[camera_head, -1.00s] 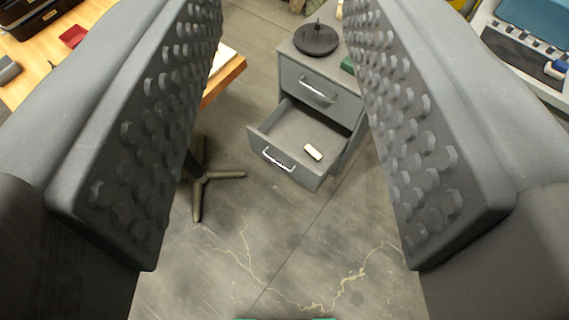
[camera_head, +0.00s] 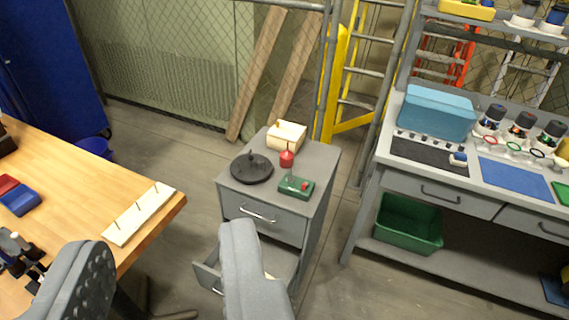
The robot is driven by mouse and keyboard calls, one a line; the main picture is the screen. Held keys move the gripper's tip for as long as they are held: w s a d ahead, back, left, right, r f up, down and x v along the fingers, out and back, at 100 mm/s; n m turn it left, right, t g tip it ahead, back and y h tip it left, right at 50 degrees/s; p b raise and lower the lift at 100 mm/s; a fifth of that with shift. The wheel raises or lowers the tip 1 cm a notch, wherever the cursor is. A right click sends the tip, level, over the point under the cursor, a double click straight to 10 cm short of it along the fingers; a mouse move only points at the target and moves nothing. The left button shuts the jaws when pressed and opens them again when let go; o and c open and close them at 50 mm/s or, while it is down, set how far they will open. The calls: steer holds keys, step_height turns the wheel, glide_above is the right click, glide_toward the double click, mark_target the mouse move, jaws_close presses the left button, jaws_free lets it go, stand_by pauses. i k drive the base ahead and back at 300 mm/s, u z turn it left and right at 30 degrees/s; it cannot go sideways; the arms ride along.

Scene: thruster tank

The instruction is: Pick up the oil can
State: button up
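A small red can (camera_head: 287,158) with a thin upright spout, which looks like the oil can, stands on top of the grey drawer cabinet (camera_head: 262,205). It is between a pale wooden box and a green block. My gripper (camera_head: 163,250) is open and empty at the bottom of the view. Its two fingers are apart, left and right, well short of the can. The right finger covers part of the cabinet's open lower drawer (camera_head: 207,276).
A black disc (camera_head: 252,168), a wooden box (camera_head: 287,136) and a green block (camera_head: 296,186) crowd the cabinet top. A wooden table (camera_head: 60,180) is at left. A grey workbench (camera_head: 430,182) with bottles is at right, a green bin (camera_head: 408,225) below it.

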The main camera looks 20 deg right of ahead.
mark_target(286, 156)
steer(key=z, duration=0.3)
steer(key=i, duration=0.35)
steer(key=z, duration=0.55)
steer(key=i, duration=1.95)
steer(key=u, duration=0.8)
